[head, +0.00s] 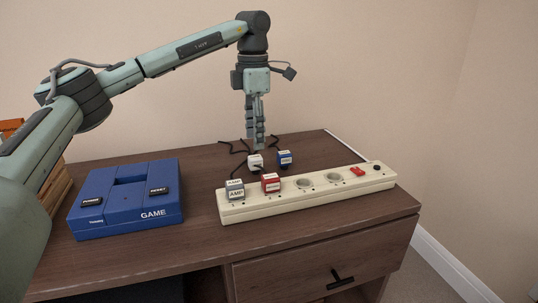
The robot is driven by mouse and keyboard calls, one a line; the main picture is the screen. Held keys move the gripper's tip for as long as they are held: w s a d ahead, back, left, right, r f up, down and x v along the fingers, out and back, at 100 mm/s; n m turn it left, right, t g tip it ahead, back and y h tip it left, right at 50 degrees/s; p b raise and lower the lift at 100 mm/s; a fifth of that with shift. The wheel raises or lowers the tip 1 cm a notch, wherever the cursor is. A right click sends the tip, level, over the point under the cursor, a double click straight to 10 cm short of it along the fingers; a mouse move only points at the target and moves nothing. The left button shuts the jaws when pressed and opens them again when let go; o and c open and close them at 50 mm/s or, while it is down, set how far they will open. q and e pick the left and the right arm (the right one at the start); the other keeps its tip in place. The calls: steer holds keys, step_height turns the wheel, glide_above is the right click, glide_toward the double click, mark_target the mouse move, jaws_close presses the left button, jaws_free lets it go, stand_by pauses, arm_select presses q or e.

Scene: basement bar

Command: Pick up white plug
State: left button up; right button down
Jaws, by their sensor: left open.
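A small white plug (256,161) with a dark cable lies on the brown desk behind the power strip. My left gripper (256,146) is open and points straight down, its fingertips just above the white plug in the picture. The fingers overlap one another from this side, so the gap between them is hard to see. I cannot tell whether they touch the plug. A second pale plug with a label (235,190) sits on the left end of the cream power strip (320,195). My right gripper is not in view.
A blue plug (285,157) lies just right of the white one. A red plug (271,183) sits on the strip, with free sockets to its right. A blue game console (127,220) stands at left. Dark cables run behind the plugs. The desk's front strip is clear.

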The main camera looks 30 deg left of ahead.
mark_target(255, 157)
arm_select(q)
steer(key=shift+f, duration=0.45)
steer(key=shift+s+f, duration=0.2)
steer(key=shift+f, duration=0.7)
step_height(255, 157, down, 4)
steer(key=shift+d+r, duration=0.1)
steer(key=shift+r, duration=0.1)
steer(key=shift+f, duration=0.6)
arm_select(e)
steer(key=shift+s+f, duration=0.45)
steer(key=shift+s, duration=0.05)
arm_select(q)
steer(key=c, duration=0.4)
jaws_close()
